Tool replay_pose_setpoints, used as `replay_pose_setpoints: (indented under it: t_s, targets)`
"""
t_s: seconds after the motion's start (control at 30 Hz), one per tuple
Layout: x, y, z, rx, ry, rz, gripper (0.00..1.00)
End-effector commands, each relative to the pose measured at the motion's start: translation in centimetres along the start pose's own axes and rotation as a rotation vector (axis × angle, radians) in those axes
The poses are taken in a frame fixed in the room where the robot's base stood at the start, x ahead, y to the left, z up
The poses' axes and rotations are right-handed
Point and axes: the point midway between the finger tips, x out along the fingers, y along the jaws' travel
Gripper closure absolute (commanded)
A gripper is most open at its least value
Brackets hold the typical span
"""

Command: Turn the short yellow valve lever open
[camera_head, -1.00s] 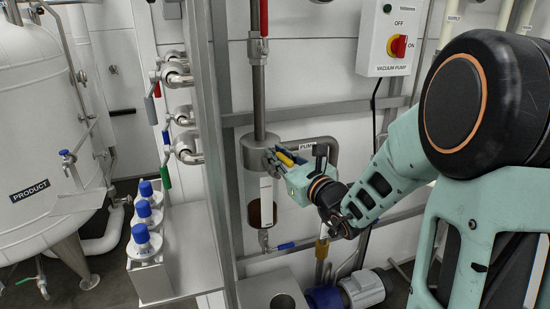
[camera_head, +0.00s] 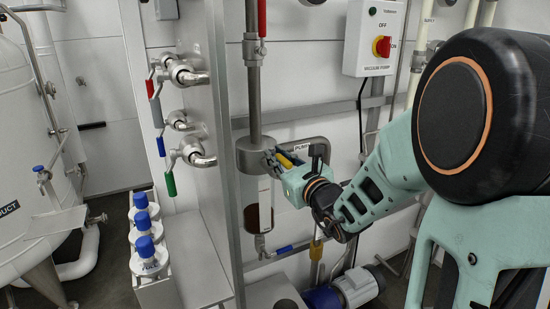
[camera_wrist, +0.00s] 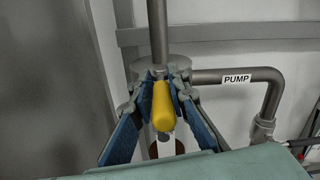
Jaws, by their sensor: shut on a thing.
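The short yellow valve lever (camera_head: 285,160) is at the front of the metal cylinder (camera_head: 252,148) on the wall pipe, left of the PUMP label. In the wrist view the yellow lever (camera_wrist: 163,106) lies between the two blue-padded fingers and points toward the camera. My gripper (camera_wrist: 161,82) is shut on it, with a finger on each side. In the head view my gripper (camera_head: 276,160) reaches it from the right. The lever's pivot is mostly hidden by the fingers.
A grey upright post (camera_head: 221,150) stands close left of the cylinder. The PUMP pipe (camera_wrist: 255,76) bends down at right. The vacuum pump box (camera_head: 374,38) hangs above my arm. Blue-capped bottles (camera_head: 145,240) and lever valves (camera_head: 190,153) are further left.

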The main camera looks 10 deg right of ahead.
Motion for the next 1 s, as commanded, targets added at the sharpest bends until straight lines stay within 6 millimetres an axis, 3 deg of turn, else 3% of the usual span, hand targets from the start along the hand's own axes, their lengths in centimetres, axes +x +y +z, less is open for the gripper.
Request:
replay_pose_setpoints:
  t_s: [0.03,0.67,0.7,0.8,1.0]
  targets:
    - [0.19,-0.13,0.69,-0.004,-0.015,-0.003,1.0]
    - [0.15,-0.26,0.7,-0.004,-0.014,-0.008,1.0]
    - [0.15,-0.26,0.7,-0.004,-0.014,-0.008,0.83]
    - [0.14,-0.26,0.64,-0.004,-0.013,-0.008,0.72]
    - [0.07,-0.23,0.35,-0.002,-0.007,-0.008,0.69]
